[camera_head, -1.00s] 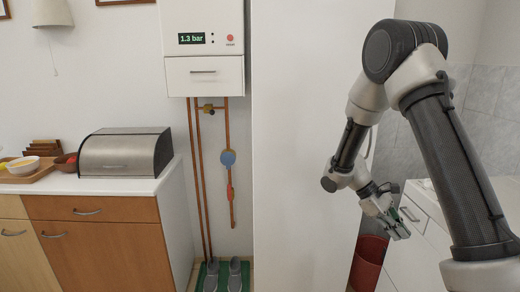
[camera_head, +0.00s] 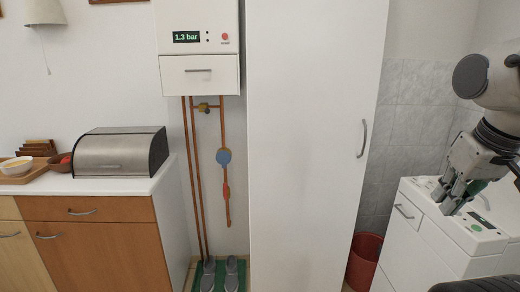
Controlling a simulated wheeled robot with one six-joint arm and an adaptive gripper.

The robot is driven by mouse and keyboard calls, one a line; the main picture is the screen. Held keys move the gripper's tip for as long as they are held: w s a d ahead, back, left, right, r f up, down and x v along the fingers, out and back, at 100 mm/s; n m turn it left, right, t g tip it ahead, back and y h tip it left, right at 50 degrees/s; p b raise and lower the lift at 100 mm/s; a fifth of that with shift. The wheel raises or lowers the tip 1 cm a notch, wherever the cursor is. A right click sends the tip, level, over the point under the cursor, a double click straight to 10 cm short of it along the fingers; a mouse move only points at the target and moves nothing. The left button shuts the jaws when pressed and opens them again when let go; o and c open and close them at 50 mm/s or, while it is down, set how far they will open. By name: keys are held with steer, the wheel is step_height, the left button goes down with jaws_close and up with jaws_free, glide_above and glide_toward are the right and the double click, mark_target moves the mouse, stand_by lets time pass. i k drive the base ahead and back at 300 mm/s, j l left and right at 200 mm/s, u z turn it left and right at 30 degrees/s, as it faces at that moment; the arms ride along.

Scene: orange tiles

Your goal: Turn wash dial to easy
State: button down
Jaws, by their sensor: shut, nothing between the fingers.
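A white washing machine (camera_head: 412,240) stands at the right, with a drawer at its upper left front. Its top panel has a dark display (camera_head: 481,220) and a green button (camera_head: 476,228). My gripper (camera_head: 449,200) points down over the left part of this panel, shut and empty. I cannot make out the wash dial; my gripper covers part of the panel. Whether the fingertips touch the panel cannot be told.
A tall white cabinet (camera_head: 310,140) stands left of the machine, with a red bin (camera_head: 364,258) between them. A boiler (camera_head: 199,40) hangs further left, above pipes. A metal bread box (camera_head: 120,152) sits on the counter at left.

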mark_target(422, 180)
steer(key=k+j+z, duration=0.25)
steer(key=z, duration=0.25)
steer(key=k+j+z, duration=0.25)
steer(key=z, duration=0.2)
steer(key=k+z, duration=0.3)
steer(key=z, duration=0.2)
steer(key=i+j, duration=0.35)
steer(key=i+j+z, duration=0.1)
steer(key=i+j, duration=0.25)
steer(key=j, duration=0.15)
steer(key=i+j+z, duration=0.1)
steer(key=i+j, duration=0.2)
steer(key=j, duration=0.15)
steer(key=i+j, duration=0.35)
steer(key=j, duration=0.15)
steer(key=i+j+z, duration=0.1)
steer(key=i+j, duration=0.2)
steer(key=j, duration=0.15)
